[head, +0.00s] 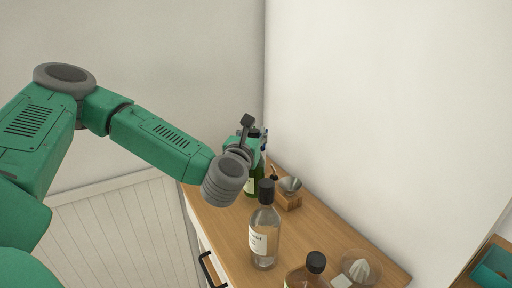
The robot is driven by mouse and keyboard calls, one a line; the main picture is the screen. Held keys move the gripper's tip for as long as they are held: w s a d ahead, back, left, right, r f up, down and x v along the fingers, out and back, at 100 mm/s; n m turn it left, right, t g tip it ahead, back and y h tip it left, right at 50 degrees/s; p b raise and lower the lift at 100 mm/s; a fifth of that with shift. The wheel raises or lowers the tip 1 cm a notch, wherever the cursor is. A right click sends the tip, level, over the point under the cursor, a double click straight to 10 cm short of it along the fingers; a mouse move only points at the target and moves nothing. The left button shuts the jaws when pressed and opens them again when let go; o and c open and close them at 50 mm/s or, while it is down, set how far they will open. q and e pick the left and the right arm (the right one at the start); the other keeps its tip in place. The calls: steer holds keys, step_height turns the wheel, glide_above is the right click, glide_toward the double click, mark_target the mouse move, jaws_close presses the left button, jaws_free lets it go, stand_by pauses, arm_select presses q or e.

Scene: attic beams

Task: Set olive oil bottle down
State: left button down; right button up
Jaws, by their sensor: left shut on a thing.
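The olive oil bottle (250,187) is dark green with a pale label. It is upright at the far end of the wooden counter (315,232), partly hidden behind my left wrist. My left gripper (256,143) is shut on its upper part. The bottle's base appears at the counter top, but I cannot tell whether it touches. My right gripper is not in view.
A clear bottle with a dark cap (265,240) stands nearer. A small wooden box with a metal bowl (290,192) is right of the green bottle. A brown bottle (315,265) and a glass juicer (360,268) stand in front. Walls close off the back and right.

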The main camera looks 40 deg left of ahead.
arm_select(q)
step_height(320, 180, down, 2)
steer(key=shift+d+f, duration=0.15)
steer(key=shift+f, duration=0.05)
steer(key=shift+d+f, duration=0.15)
steer(key=shift+f, duration=0.15)
steer(key=shift+d, duration=0.3)
steer(key=c, duration=1.5)
jaws_free()
steer(key=shift+a+f, duration=0.1)
steer(key=shift+o, duration=0.7)
steer(key=shift+a, duration=0.3)
